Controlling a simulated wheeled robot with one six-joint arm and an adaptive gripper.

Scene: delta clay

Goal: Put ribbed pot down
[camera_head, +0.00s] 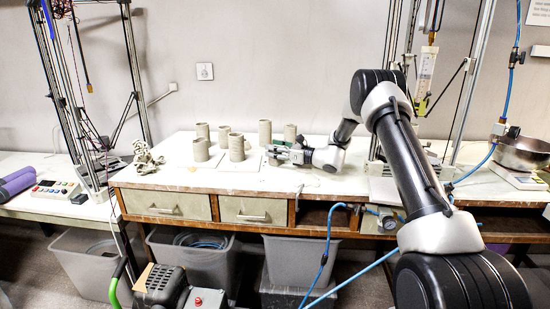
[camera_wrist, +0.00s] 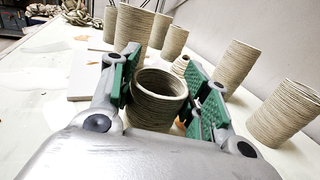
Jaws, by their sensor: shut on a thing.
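The ribbed pot (camera_wrist: 157,108) is a small, open-topped, beige clay cylinder with horizontal ridges. In the wrist view it stands upright between the green finger pads of my gripper (camera_wrist: 166,92), which is shut on it. The pot's lower part is hidden by the gripper body, so I cannot tell whether its base touches the table. In the head view my gripper (camera_head: 277,154) is low over the worktable (camera_head: 190,177), and the pot is hardly distinguishable there.
Several taller ribbed clay cylinders stand behind, including one at the back (camera_head: 265,132) and one on the right of the wrist view (camera_wrist: 285,112). A small narrow-necked piece (camera_wrist: 181,65) is just beyond the pot. Coiled clay (camera_head: 147,158) lies at the left. The front tabletop is mostly clear.

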